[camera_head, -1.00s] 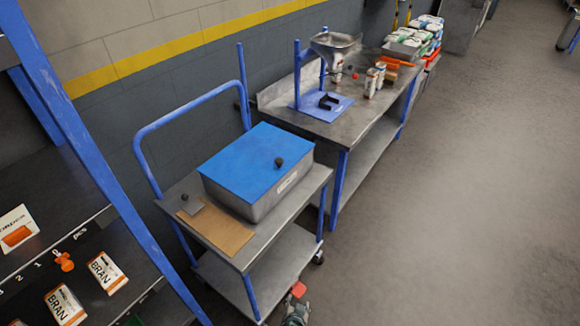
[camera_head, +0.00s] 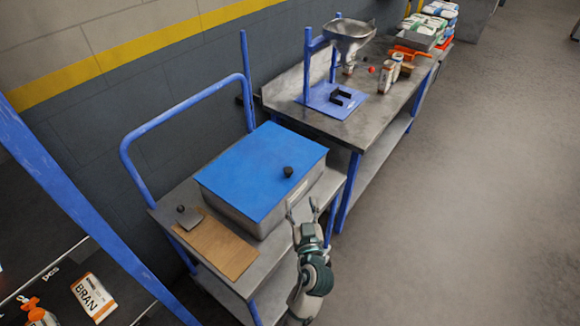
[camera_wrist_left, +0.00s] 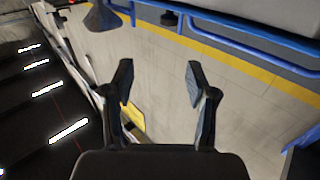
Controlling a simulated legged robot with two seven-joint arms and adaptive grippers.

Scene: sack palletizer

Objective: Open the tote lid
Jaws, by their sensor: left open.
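The tote (camera_head: 297,207) is a grey bin on a metal cart, closed by a flat blue lid (camera_head: 250,170). A small black knob (camera_head: 288,171) stands on the lid near its right edge. My left gripper (camera_head: 302,207) is in front of the tote's right end in the head view, below the knob and apart from it. Its two fingers are spread with nothing between them; they also show open in the left wrist view (camera_wrist_left: 159,83). My right gripper is not in view.
The cart (camera_head: 270,258) has a blue handle frame (camera_head: 185,105) at its back left. A brown board (camera_head: 217,245) and a small grey scoop-like piece (camera_head: 188,217) lie beside the tote. A metal bench (camera_head: 360,125) with a funnel stands behind. Open floor lies right.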

